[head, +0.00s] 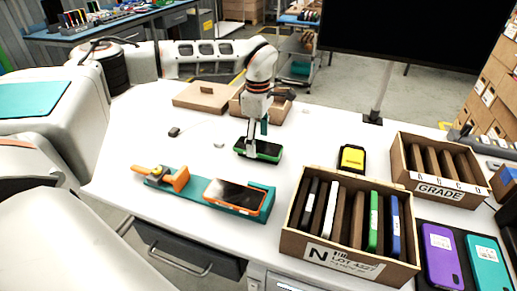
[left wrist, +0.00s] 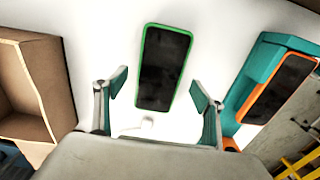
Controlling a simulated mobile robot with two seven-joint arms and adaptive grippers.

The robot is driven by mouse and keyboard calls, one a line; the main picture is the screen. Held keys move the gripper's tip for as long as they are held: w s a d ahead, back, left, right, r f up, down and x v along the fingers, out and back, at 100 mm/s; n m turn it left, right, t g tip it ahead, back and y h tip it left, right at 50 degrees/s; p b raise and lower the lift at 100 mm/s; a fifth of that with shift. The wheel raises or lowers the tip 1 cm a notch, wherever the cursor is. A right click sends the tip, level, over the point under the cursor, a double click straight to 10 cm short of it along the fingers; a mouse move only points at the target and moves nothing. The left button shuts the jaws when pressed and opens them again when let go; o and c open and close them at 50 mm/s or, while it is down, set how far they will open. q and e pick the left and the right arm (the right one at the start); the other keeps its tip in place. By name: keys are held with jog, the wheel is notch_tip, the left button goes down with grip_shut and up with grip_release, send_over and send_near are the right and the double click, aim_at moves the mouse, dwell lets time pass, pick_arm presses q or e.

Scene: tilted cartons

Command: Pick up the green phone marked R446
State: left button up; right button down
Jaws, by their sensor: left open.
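A green-edged phone (head: 270,152) with a dark screen lies face up on the white table. It also shows in the left wrist view (left wrist: 163,68), slightly tilted, with its whole outline visible. No R446 mark is readable on it. My left gripper (head: 257,138) is over the phone, pointing down. In the left wrist view the fingers (left wrist: 159,88) are spread, one on each side of the phone's lower half, with nothing held between them. Whether a fingertip touches the phone, I cannot tell. My right gripper is not in view.
An orange phone (head: 236,195) lies on a teal stand (head: 268,194) in front. A carton of upright phones (head: 293,243) is front right, a carton marked GRADE (head: 438,189) behind it. A yellow device (head: 352,158) lies right of the green phone.

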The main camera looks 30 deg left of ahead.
pick_arm(q)
jog(key=shift+w+f, duration=0.1)
jog(key=shift+f, duration=0.45)
jog(key=c, duration=1.3)
jog(key=shift+r, duration=0.15)
